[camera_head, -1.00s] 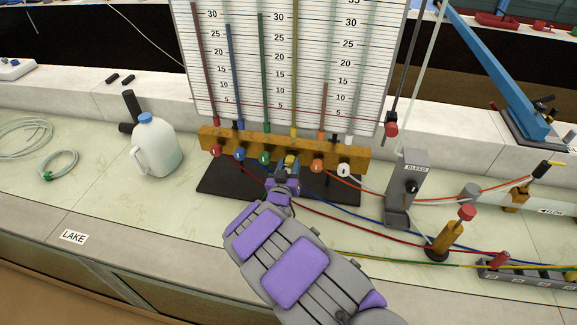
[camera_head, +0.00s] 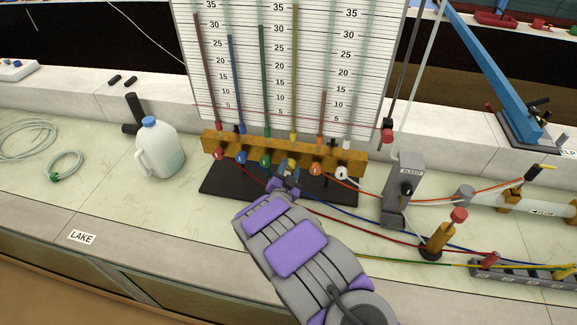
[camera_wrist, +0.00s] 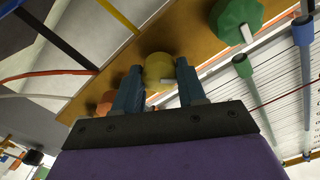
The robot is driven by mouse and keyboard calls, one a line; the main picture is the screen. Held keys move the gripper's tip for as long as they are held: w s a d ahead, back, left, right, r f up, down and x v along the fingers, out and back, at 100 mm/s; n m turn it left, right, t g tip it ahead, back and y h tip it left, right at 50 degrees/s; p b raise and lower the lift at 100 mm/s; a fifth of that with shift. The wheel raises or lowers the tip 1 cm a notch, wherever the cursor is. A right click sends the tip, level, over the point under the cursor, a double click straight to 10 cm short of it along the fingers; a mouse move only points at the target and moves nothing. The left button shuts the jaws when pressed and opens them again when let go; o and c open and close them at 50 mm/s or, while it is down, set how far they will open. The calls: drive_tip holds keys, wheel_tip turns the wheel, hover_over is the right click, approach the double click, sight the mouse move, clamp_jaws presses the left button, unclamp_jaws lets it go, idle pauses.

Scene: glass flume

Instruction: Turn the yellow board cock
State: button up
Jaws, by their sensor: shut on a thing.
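The yellow board cock (camera_head: 292,164) sits on the orange-brown wooden rail (camera_head: 209,139) below the manometer board, between the green cock (camera_head: 265,160) and the orange cock (camera_head: 316,168). My gripper (camera_head: 289,178) reaches it from the front. In the wrist view the yellow cock (camera_wrist: 159,70) is between the two blue fingers of my gripper (camera_wrist: 158,84), which are closed around it. A short pale handle or mark shows on the cock's lower side there. The green cock (camera_wrist: 237,20) is beside it at the upper right.
Red (camera_head: 219,154), blue (camera_head: 241,157) and white (camera_head: 341,172) cocks sit along the same rail. A white jug (camera_head: 160,152) stands at left. The grey bleed block (camera_head: 402,188) and coloured hoses lie at right.

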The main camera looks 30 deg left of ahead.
drive_tip(key=m+p, duration=0.1)
drive_tip(key=m, duration=0.3)
drive_tip(key=shift+f+m, duration=0.1)
drive_tip(key=shift+m, duration=0.2)
drive_tip(key=m+b, duration=0.1)
drive_tip(key=m, duration=0.3)
drive_tip(key=shift+d+f, duration=0.1)
drive_tip(key=shift+m, duration=0.6)
drive_tip(key=shift+d+f, duration=0.1)
drive_tip(key=o, duration=1)
drive_tip(key=shift+o, duration=0.2)
drive_tip(key=shift+s, duration=0.1)
